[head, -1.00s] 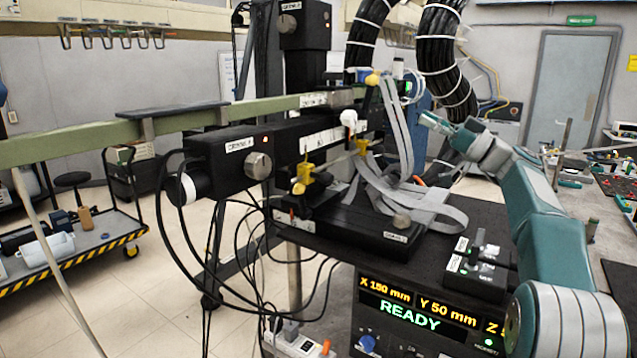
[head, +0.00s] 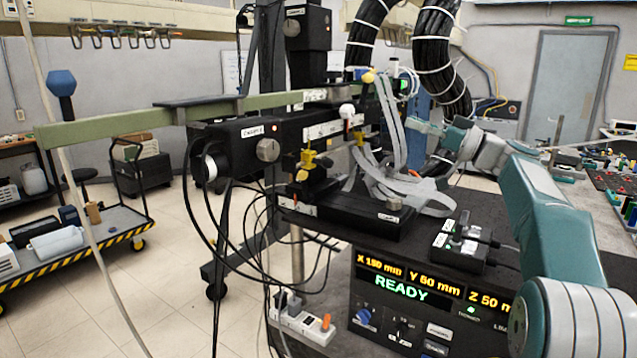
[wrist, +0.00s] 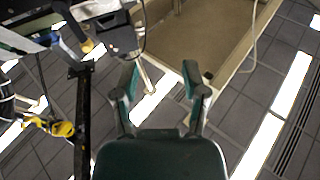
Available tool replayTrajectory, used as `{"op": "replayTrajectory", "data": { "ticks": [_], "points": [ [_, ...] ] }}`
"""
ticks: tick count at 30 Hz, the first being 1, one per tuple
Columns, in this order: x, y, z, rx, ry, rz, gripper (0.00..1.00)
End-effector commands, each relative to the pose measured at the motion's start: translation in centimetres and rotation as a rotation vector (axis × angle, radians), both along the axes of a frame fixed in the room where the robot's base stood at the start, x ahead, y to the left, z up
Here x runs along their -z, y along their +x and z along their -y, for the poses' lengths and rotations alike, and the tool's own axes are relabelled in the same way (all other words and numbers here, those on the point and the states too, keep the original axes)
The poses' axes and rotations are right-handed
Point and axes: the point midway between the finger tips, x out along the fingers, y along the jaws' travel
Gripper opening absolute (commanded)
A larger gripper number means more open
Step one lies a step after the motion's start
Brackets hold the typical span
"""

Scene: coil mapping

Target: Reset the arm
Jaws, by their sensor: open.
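My arm (head: 545,205) is teal and grey and rises from the lower right of the head view, bent at the elbow. It reaches left toward the mapping stage. My gripper (head: 412,126) shows small beside the grey ribbon cables (head: 390,125); I cannot tell from this view whether it touches them. In the wrist view my gripper (wrist: 160,82) has its two teal fingers spread wide apart with nothing between them. The black mapping stage (head: 330,130) carries a long pale green beam (head: 110,128) that sticks out to the left.
The control box (head: 405,300) shows READY in green. A small black switch box (head: 460,245) sits on the bench top. Black cables loop below the stage. A cart (head: 100,245) stands at left. The wrist view shows tiled floor and a yellow part (wrist: 62,129) at left.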

Motion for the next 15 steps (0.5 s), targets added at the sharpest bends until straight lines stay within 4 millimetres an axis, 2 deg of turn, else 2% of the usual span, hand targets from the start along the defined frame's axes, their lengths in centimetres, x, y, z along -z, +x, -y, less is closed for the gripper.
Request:
{"op": "replayTrajectory", "data": {
  "ticks": [8, 11, 15],
  "points": [
    [1.7, -2.3, -3.8, 0.007, -0.105, -0.230, 0.57],
    [3.0, -3.9, -5.5, 0.022, -0.162, -0.351, 0.57],
    [5.8, -7.6, -8.0, 0.072, -0.269, -0.562, 0.57]
  ]
}}
